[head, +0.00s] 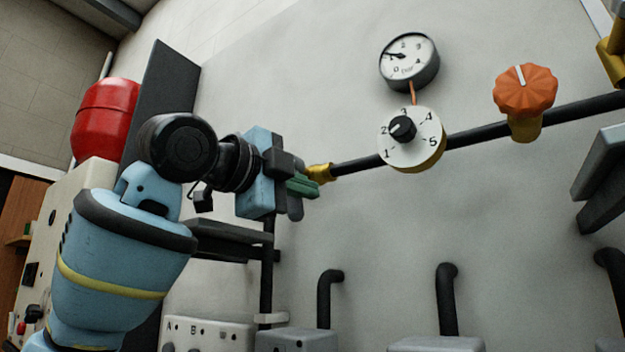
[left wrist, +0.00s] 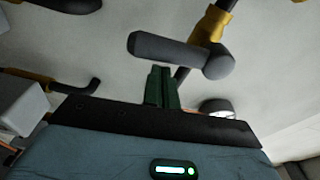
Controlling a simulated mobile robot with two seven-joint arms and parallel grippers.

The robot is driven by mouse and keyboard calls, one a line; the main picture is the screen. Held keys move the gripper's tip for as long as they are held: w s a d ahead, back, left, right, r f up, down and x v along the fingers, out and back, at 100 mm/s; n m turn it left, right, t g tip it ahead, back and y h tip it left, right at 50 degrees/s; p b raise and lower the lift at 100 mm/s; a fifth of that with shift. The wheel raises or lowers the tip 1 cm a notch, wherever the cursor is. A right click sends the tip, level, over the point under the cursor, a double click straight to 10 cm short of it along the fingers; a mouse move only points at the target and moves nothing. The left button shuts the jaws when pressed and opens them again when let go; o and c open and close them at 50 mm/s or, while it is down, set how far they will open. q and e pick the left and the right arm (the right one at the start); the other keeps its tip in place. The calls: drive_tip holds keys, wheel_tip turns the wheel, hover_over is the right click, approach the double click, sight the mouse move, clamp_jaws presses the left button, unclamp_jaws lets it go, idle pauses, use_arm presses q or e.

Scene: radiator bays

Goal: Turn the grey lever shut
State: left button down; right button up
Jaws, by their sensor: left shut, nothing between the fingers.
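The grey lever (left wrist: 165,49) is a rounded bar with a thick hub beside a brass fitting (left wrist: 212,24) on a dark pipe. In the left wrist view it lies across the picture just beyond my left gripper's fingertips. My left gripper (left wrist: 162,72) has its green fingers together, with nothing between them. In the head view my left gripper (head: 316,188) is near the left end of the pipe. It mostly hides the lever there; a grey end (head: 296,211) shows below the fingers. I cannot tell whether the fingers touch the lever. My right gripper is not in view.
A round pressure gauge (head: 409,61), a white numbered dial (head: 413,150) and an orange knob (head: 525,91) stand along the pipe (head: 360,165). A red tank (head: 104,117) is at the left. Grey boxes and bent dark pipes (head: 447,300) line the lower wall.

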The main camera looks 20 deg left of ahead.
use_arm(q)
drive_tip(key=shift+a, duration=0.4)
drive_tip(key=shift+w+a+f, duration=0.25)
drive_tip(key=shift+a, duration=0.4)
